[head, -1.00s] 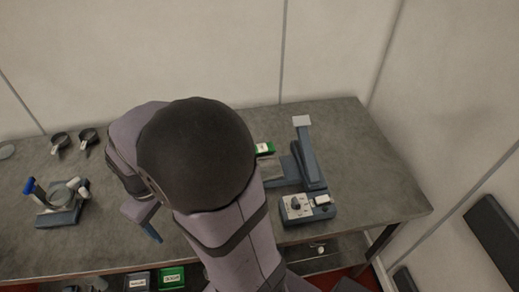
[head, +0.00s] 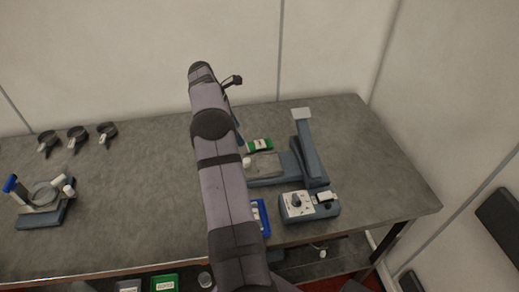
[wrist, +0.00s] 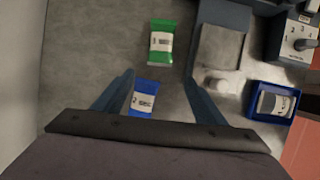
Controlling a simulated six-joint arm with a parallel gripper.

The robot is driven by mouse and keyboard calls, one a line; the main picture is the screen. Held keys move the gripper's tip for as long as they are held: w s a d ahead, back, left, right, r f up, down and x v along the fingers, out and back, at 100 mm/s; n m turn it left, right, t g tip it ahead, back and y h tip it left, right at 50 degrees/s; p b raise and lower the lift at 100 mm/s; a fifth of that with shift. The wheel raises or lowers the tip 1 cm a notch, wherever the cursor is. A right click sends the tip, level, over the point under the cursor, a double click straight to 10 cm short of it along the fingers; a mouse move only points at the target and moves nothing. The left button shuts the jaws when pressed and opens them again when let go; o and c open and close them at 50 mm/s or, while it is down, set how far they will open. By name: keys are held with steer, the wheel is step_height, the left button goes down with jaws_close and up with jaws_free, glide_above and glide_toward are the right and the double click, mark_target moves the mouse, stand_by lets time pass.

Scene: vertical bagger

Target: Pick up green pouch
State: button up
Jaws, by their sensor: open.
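The green pouch (wrist: 161,42) has a white label and lies flat on the grey table in the upper middle of the wrist view. In the head view it (head: 259,145) shows just right of my arm, behind the machine's plate. My gripper (wrist: 162,86) is open, its two blue-grey fingers spread wide with nothing held. In the wrist view the green pouch is ahead of the fingertips, apart from them. A blue pouch (wrist: 144,98) with a white label lies in view between the fingers, nearer to the palm. My arm hides part of the table in the head view.
The bagger (head: 310,160) with its plate (wrist: 220,46) and dial box (head: 309,205) stands right of the green pouch. Table between is clear.

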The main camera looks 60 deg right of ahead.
mark_target(257, 142)
steer(key=shift+n+g, duration=0.3)
steer(key=s+d, duration=0.1)
steer(key=d+f, duration=0.1)
steer(key=s+d, duration=0.1)
steer(key=shift+s+d+f, duration=0.3)
steer(key=shift+d+f, duration=0.05)
steer(key=shift+d, duration=0.05)
steer(key=shift+p+x, duration=1.3)
steer(key=shift+x, duration=2.3)
steer(key=shift+s+d+r, duration=0.1)
steer(key=shift+d+r, duration=0.05)
steer(key=c, duration=1.2)
